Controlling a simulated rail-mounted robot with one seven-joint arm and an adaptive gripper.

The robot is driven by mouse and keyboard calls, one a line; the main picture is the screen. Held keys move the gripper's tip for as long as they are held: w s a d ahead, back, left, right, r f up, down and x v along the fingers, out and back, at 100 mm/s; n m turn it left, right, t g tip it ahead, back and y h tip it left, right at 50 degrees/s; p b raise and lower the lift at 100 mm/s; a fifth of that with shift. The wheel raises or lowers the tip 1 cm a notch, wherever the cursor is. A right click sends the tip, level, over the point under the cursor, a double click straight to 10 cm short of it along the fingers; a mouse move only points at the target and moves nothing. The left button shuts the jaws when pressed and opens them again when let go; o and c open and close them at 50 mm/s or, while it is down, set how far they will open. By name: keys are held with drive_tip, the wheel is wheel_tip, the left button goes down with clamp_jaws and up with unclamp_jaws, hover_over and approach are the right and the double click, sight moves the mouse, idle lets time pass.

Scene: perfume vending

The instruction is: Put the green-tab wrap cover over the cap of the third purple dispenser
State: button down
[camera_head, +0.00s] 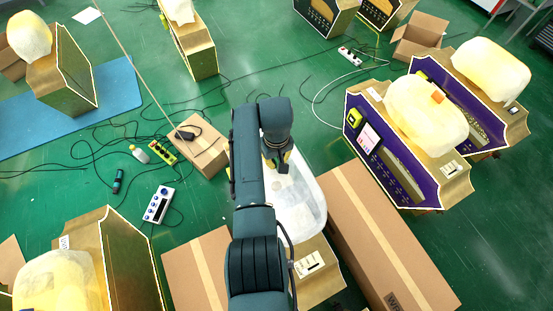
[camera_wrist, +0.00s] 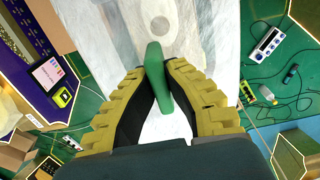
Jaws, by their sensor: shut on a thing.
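My gripper (camera_head: 277,163) is at the middle of the head view. In the wrist view its two yellow-ribbed fingers (camera_wrist: 157,75) are closed on a green tab (camera_wrist: 154,58). The tab belongs to a translucent white wrap cover (camera_head: 306,207), which also fills the top middle of the wrist view (camera_wrist: 100,35). The cover is beneath the gripper, above a tan panel with a white label (camera_head: 310,265). My arm hides part of it, and I cannot tell whether it encloses a cap. Purple dispensers (camera_head: 377,160) (camera_head: 428,67) with pale wrapped tops stand at right; which is third is unclear.
The nearer wrapped top has an orange tab (camera_head: 437,97). A long cardboard box (camera_head: 385,245) lies right of the cover; another box (camera_head: 200,270) lies left. A small carton (camera_head: 203,158), cables and a white control box (camera_head: 158,205) are on the green floor at left.

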wheel_tip(320, 180, down, 16)
drive_tip(key=b, duration=1.3)
drive_tip(key=shift+r, duration=0.25)
drive_tip(key=shift+f+b, duration=0.35)
drive_tip(key=shift+f, duration=0.15)
drive_tip(key=c, duration=1.2)
unclamp_jaws()
drive_tip(key=shift+o, duration=0.2)
wheel_tip(320, 180, up, 12)
drive_tip(key=shift+r, duration=0.1)
